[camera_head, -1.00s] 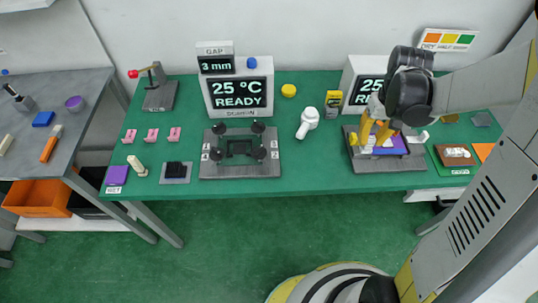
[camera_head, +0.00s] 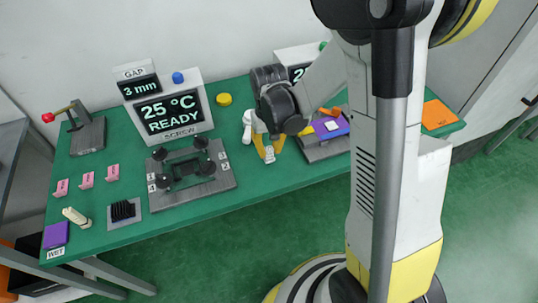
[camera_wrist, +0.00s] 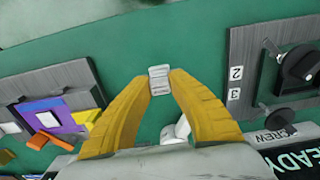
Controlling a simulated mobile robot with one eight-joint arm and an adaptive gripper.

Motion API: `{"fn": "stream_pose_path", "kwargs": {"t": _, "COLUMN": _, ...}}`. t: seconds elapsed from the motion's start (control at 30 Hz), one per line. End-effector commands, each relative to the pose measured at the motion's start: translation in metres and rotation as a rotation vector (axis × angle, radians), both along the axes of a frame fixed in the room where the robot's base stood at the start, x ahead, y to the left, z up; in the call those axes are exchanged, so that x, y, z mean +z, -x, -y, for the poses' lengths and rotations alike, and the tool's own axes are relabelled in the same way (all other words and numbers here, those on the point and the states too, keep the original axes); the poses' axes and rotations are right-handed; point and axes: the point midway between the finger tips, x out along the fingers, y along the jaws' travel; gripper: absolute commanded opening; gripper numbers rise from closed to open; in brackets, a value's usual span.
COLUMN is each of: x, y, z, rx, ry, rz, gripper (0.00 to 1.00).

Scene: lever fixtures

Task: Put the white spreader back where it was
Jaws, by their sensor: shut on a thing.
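My gripper (camera_head: 267,155) is over the green bench between the dark screw plate and the right-hand fixture. In the wrist view its yellow fingers (camera_wrist: 160,84) are shut on a small whitish ridged piece, which looks like the white spreader (camera_wrist: 159,77). Only its end shows between the fingertips, above the green surface; I cannot tell its full shape. The right-hand fixture (camera_head: 318,152) carries a purple sheet (camera_head: 322,128) with white and orange pieces on it. It also shows at the left of the wrist view (camera_wrist: 58,90).
A screw plate (camera_head: 215,184) with black knobs lies left of my gripper. A white tool (camera_head: 247,124) stands close behind my fingers. A cream piece (camera_head: 76,217), a purple pad (camera_head: 55,235) marked WET and a black ridged block (camera_head: 123,210) are at the front left. My column hides the bench's right part.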

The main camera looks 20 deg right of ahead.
Motion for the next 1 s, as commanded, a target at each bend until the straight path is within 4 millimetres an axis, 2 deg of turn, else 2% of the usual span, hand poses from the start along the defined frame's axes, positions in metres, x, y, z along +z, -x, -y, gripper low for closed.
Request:
{"fn": "stream_pose_path", "kwargs": {"t": 0.03, "x": -0.013, "y": 0.000, "z": 0.000, "rx": 0.000, "ry": 0.000, "rz": 0.000, "gripper": 0.00}}
{"fn": "stream_pose_path", "kwargs": {"t": 0.1, "x": -0.020, "y": 0.000, "z": 0.000, "rx": 0.000, "ry": 0.000, "rz": 0.000, "gripper": 0.00}}
{"fn": "stream_pose_path", "kwargs": {"t": 0.47, "x": -0.022, "y": 0.000, "z": 0.000, "rx": 0.000, "ry": 0.000, "rz": 0.000, "gripper": 0.00}}
{"fn": "stream_pose_path", "kwargs": {"t": 0.5, "x": -0.022, "y": 0.000, "z": 0.000, "rx": 0.000, "ry": 0.000, "rz": 0.000, "gripper": 0.28}}
{"fn": "stream_pose_path", "kwargs": {"t": 0.53, "x": -0.022, "y": 0.000, "z": 0.000, "rx": 0.000, "ry": 0.000, "rz": 0.000, "gripper": 0.38}}
{"fn": "stream_pose_path", "kwargs": {"t": 0.57, "x": -0.021, "y": 0.000, "z": 0.000, "rx": 0.000, "ry": 0.000, "rz": 0.000, "gripper": 0.40}}
{"fn": "stream_pose_path", "kwargs": {"t": 0.87, "x": -0.020, "y": 0.000, "z": 0.000, "rx": 0.000, "ry": 0.000, "rz": 0.000, "gripper": 0.40}}
{"fn": "stream_pose_path", "kwargs": {"t": 1.0, "x": -0.006, "y": 0.000, "z": 0.000, "rx": 0.000, "ry": 0.000, "rz": 0.000, "gripper": 0.40}}
